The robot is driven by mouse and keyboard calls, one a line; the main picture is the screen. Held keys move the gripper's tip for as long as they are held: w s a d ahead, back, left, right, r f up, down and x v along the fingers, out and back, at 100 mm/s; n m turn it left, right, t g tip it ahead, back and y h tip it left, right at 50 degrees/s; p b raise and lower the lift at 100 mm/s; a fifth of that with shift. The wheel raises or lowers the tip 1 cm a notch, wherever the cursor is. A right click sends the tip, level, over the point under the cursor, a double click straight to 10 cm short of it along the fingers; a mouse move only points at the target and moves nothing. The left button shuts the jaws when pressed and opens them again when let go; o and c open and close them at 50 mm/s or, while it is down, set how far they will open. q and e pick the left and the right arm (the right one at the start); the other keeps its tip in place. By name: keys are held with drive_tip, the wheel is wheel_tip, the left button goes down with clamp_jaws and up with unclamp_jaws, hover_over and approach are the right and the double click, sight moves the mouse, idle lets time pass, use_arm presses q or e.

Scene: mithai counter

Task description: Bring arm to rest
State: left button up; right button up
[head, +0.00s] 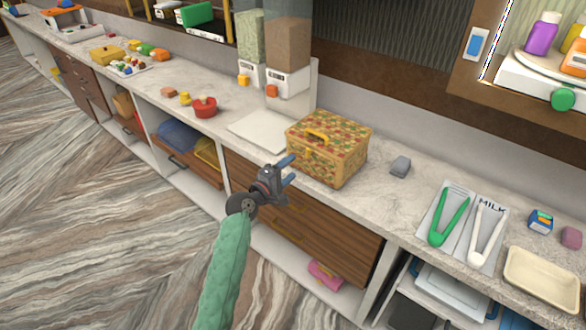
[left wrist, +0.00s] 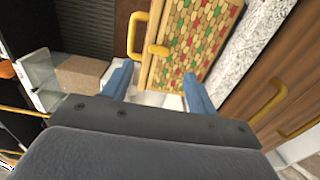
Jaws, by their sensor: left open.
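My left gripper (head: 284,170) reaches in from the bottom on a green-sleeved arm and hangs in front of the counter edge, just left of the patterned box. It is open, with its two blue fingers apart and nothing between them. In the left wrist view, the fingers (left wrist: 160,88) stand spread, with the patterned box (left wrist: 193,42) beyond them. The box (head: 328,150) sits closed on the counter with a yellow handle and clasp. I cannot tell from these views whether a finger touches the box. My right gripper is not in view.
The counter (head: 385,200) carries a red bowl (head: 204,108), dispensers (head: 288,60), a grey block (head: 400,166), green tongs (head: 448,217), white tongs (head: 487,235) and a cream tray (head: 541,278). Wooden drawers (head: 330,235) lie below. The floor (head: 90,220) at left is clear.

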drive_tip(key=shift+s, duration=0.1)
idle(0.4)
